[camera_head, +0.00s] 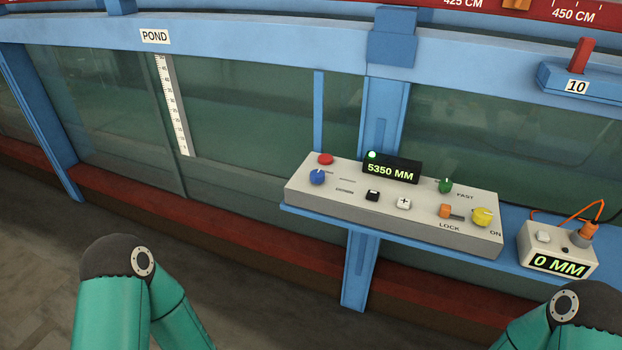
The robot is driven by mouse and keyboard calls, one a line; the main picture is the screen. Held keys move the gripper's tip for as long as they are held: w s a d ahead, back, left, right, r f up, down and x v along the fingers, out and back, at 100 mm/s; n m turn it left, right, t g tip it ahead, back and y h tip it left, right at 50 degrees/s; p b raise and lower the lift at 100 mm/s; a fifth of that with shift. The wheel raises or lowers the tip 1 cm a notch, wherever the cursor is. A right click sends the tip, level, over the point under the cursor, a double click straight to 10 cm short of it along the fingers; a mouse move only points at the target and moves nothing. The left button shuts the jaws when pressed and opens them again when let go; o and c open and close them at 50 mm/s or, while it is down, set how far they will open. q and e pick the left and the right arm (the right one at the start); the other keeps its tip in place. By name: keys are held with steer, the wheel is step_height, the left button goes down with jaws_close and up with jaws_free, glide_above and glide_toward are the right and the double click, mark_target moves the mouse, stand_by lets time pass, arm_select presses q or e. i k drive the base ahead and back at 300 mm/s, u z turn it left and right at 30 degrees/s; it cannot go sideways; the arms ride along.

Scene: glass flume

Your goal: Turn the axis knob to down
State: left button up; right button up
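A grey control box (395,229) sits on a blue shelf fixed to the flume's frame. A blue knob (317,177) is at its left end, below a red button (326,159). A green knob (445,186) is by the word FAST, and a yellow knob (482,217) is by ON. Both my grippers are out of view; only bent green arm links show at the bottom left and bottom right.
The box's display (391,170) reads 5350 MM, with a lit lamp beside it. A black button (373,195), a white plus button (403,203) and an orange lock slider (446,211) are near. A small meter (556,250) reading 0 MM stands right. Glass is behind.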

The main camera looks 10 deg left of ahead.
mark_target(317, 176)
steer(key=k, duration=1.1)
steer(key=u, duration=0.3)
steer(key=i, duration=0.45)
steer(key=u, duration=0.6)
steer(key=i, duration=1.4)
steer(key=z, duration=0.8)
